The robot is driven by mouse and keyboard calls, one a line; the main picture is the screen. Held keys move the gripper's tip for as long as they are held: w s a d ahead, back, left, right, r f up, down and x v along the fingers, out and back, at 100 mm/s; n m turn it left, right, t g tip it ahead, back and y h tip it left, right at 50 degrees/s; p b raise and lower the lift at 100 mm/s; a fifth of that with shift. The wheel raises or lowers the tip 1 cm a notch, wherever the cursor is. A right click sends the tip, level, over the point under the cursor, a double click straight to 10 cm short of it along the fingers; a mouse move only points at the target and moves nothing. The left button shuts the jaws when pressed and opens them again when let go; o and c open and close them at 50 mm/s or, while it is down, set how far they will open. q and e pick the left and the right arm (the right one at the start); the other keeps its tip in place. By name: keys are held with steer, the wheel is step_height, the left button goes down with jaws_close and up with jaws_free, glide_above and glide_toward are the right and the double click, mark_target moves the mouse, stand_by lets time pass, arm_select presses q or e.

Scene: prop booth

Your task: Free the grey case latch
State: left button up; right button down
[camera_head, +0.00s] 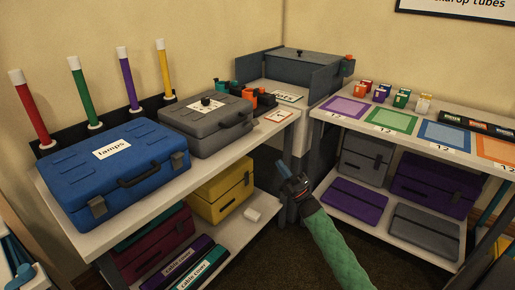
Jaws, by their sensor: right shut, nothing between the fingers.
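The grey case (207,124) sits closed on the left bench top, with a small dark knob on its lid. A grey latch (196,146) shows on its front face near the left end; I cannot tell its exact position. My right gripper (284,168) is shut and empty. It is in front of the bench edge, to the right of the grey case and apart from it. My left gripper is not in view.
A blue case (115,170) stands beside the grey case, with coloured tubes behind. Orange and teal items (248,92) and a grey bin (300,72) are beyond. A right-hand shelf (400,148) holds coloured mats. A yellow case (222,192) is below the bench.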

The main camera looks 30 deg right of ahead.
steer(key=shift+s+d+r+n+y, duration=0.15)
steer(key=shift+s+r+n+y, duration=0.1)
steer(key=shift+r+n+y, duration=0.6)
steer(key=p+x, duration=0.1)
steer(key=x, duration=1.3)
steer(key=shift+w+f, duration=0.1)
steer(key=shift+f, duration=0.05)
